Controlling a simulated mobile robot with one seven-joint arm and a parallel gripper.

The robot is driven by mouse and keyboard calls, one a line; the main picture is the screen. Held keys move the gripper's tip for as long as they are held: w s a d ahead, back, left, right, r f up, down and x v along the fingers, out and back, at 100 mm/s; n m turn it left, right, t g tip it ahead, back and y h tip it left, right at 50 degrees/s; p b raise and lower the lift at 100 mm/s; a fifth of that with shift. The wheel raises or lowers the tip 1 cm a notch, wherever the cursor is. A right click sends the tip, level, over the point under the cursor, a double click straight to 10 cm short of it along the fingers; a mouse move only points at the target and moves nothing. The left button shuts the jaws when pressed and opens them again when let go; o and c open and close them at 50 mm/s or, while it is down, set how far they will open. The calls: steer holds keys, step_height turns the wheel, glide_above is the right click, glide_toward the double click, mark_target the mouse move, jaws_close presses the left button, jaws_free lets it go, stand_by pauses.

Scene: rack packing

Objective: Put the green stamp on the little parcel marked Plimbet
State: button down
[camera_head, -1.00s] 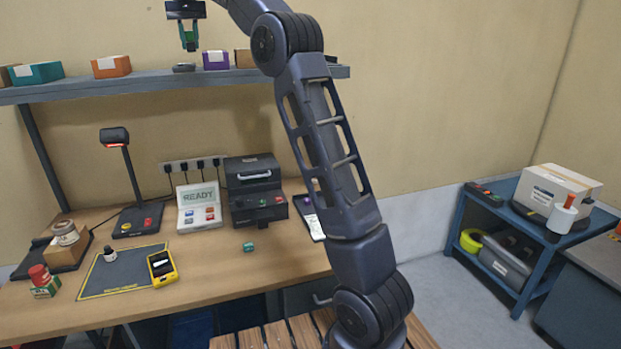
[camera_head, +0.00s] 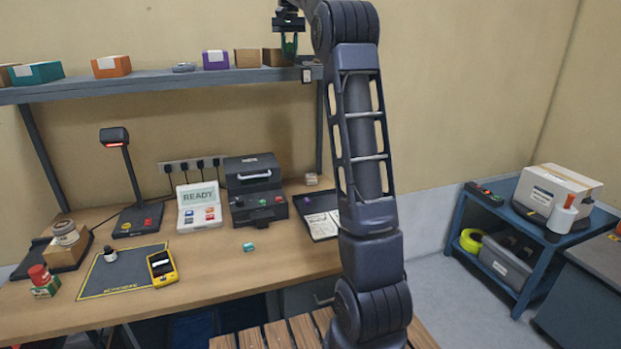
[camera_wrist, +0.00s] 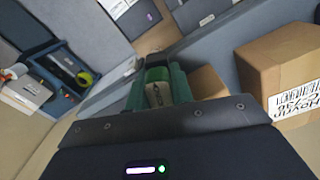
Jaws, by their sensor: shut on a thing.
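My gripper (camera_head: 289,45) is raised at shelf height, by the shelf's right end. In the wrist view its green fingers (camera_wrist: 158,92) are shut on a small cream-and-green thing (camera_wrist: 157,88). It may be the green stamp; its lower end is hidden. A small brown parcel (camera_head: 311,179) stands at the back right of the bench, beside the black machine. Part of a small brown box (camera_wrist: 208,82) shows behind the fingers in the wrist view. I cannot read the name Plimbet on any parcel.
A larger brown box (camera_wrist: 280,68) with a printed label is close on the right of the wrist view. The shelf (camera_head: 150,87) holds several boxes. A small teal thing (camera_head: 248,246) lies on the bench.

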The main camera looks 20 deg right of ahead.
steer(key=s+d+f+m, duration=0.2)
steer(key=d+f, duration=0.2)
steer(key=d, duration=0.7)
steer(key=s+d+f+m, duration=0.2)
steer(key=d+f, duration=0.3)
steer(key=d, duration=0.5)
steer(key=s+d+f+m, duration=0.2)
steer(key=d+f+m, duration=0.15)
steer(key=d, duration=0.75)
steer(key=w+d+f+m, duration=0.15)
steer(key=w+f, duration=0.25)
steer(key=f, duration=0.5)
steer(key=w+f+m, duration=0.2)
steer(key=w+f, duration=0.1)
steer(key=f, duration=0.6)
steer(key=m, duration=0.3)
glide_above(311, 176)
step_height(311, 176, down, 19)
steer(key=shift+a+f, duration=0.1)
steer(key=shift+f, duration=2.45)
steer(key=shift+f, duration=0.1)
